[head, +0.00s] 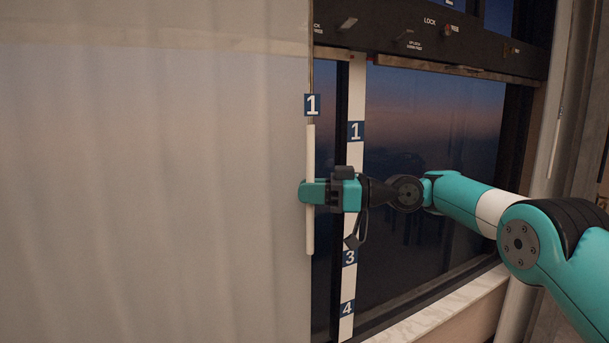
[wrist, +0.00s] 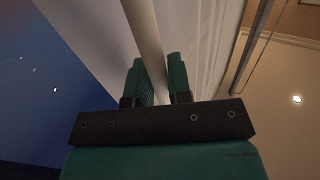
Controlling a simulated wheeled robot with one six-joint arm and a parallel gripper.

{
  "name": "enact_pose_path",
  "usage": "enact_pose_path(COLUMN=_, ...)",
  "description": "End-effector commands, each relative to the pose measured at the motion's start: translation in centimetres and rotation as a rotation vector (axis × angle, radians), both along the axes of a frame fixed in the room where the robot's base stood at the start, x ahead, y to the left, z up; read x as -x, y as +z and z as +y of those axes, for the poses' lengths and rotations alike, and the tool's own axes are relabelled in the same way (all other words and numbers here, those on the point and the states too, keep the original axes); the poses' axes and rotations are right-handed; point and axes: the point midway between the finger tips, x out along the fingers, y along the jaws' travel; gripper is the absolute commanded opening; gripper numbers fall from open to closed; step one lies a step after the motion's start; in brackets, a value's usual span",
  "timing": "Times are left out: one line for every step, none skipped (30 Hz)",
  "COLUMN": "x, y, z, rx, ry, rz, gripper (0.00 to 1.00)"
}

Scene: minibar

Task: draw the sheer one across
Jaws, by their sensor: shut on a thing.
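A pale, sheer curtain (head: 150,180) hangs over the left half of the head view, and its right edge is at my gripper. A white rod-like handle (head: 310,235) hangs upright along that edge, under a blue tag marked 1 (head: 312,104). My gripper (head: 308,193) is shut on this handle about halfway along its length. In the wrist view the handle (wrist: 146,40) runs between the two green fingers (wrist: 160,82), with pale folded cloth (wrist: 195,45) beside it. Part of the handle is hidden by the fingers.
A dark window (head: 435,140) lies uncovered to the right. A white strip with numbered tags (head: 345,285) stands just right of the handle. A dark panel with switches (head: 430,35) runs above, and a pale sill (head: 440,310) below. Another pale curtain (head: 555,110) hangs at far right.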

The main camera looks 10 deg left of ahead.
Motion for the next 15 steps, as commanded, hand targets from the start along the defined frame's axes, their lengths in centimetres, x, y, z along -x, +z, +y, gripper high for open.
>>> enact_pose_path(x=-0.4, y=0.6, z=-0.3, rx=-0.001, ry=-0.005, rz=-0.001, gripper=0.00)
enact_pose_path(x=-0.5, y=0.5, z=-0.5, rx=-0.001, ry=-0.003, rz=-0.001, gripper=0.00)
enact_pose_path(x=-0.7, y=0.5, z=-0.7, rx=-0.001, ry=-0.001, rz=-0.003, gripper=0.00)
enact_pose_path(x=-0.8, y=0.4, z=-0.8, rx=-0.001, ry=0.000, rz=-0.003, gripper=0.00)
enact_pose_path(x=-0.9, y=0.4, z=-0.9, rx=-0.001, ry=0.000, rz=-0.002, gripper=0.00)
enact_pose_path(x=-1.0, y=0.4, z=-1.0, rx=-0.001, ry=0.001, rz=-0.004, gripper=0.00)
enact_pose_path(x=-1.0, y=0.4, z=-1.1, rx=-0.002, ry=0.001, rz=-0.004, gripper=0.00)
enact_pose_path(x=-1.1, y=0.3, z=-1.2, rx=-0.002, ry=0.001, rz=-0.004, gripper=0.00)
enact_pose_path(x=-1.1, y=0.3, z=-1.2, rx=-0.002, ry=0.001, rz=-0.004, gripper=0.00)
enact_pose_path(x=-1.1, y=0.3, z=-1.3, rx=-0.002, ry=0.001, rz=-0.004, gripper=0.00)
enact_pose_path(x=-1.1, y=0.3, z=-1.3, rx=-0.002, ry=0.001, rz=-0.004, gripper=0.00)
enact_pose_path(x=-1.1, y=0.2, z=-1.3, rx=-0.002, ry=0.001, rz=-0.004, gripper=0.00)
enact_pose_path(x=-1.2, y=0.2, z=-1.4, rx=-0.002, ry=0.001, rz=-0.004, gripper=0.00)
enact_pose_path(x=-1.2, y=0.2, z=-1.4, rx=-0.002, ry=0.000, rz=-0.004, gripper=0.00)
enact_pose_path(x=-1.2, y=0.2, z=-1.4, rx=-0.002, ry=0.000, rz=-0.004, gripper=0.00)
